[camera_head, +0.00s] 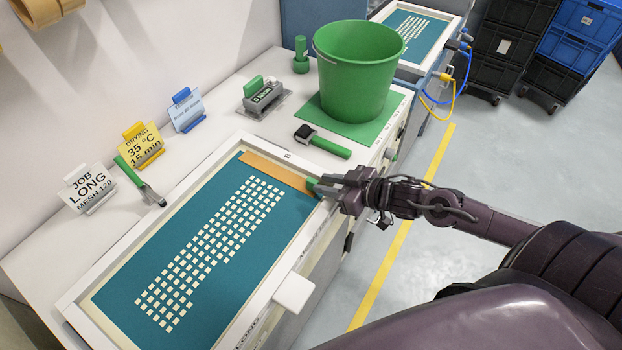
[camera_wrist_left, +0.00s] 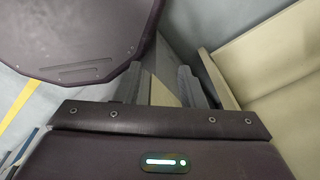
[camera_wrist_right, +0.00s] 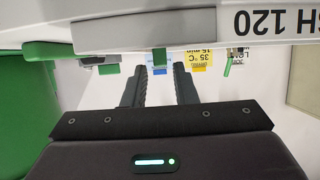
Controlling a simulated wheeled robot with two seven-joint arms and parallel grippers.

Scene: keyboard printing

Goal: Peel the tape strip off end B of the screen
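The screen is a white frame (camera_head: 205,166) around teal mesh (camera_head: 235,262) with a block of pale key-shaped squares. A tan tape strip (camera_head: 272,170) lies flat across its far end, beside a small letter mark on the frame that is too small to read surely. A green tab (camera_head: 312,184) is at the strip's right end. My right gripper (camera_head: 328,188) is at this tab over the frame's right edge. In the right wrist view its fingers (camera_wrist_right: 160,75) are apart, with a green tab (camera_wrist_right: 160,58) between and just beyond the tips. My left gripper (camera_wrist_left: 173,82) is open and empty, away from the screen.
A green bucket (camera_head: 358,75) stands on a green mat (camera_head: 340,127) beyond the screen. A green-handled tool (camera_head: 325,143) lies before it. A spatula (camera_head: 139,181) and sign cards (camera_head: 141,146) are on the left. A white handle (camera_head: 293,292) juts from the frame's right side.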

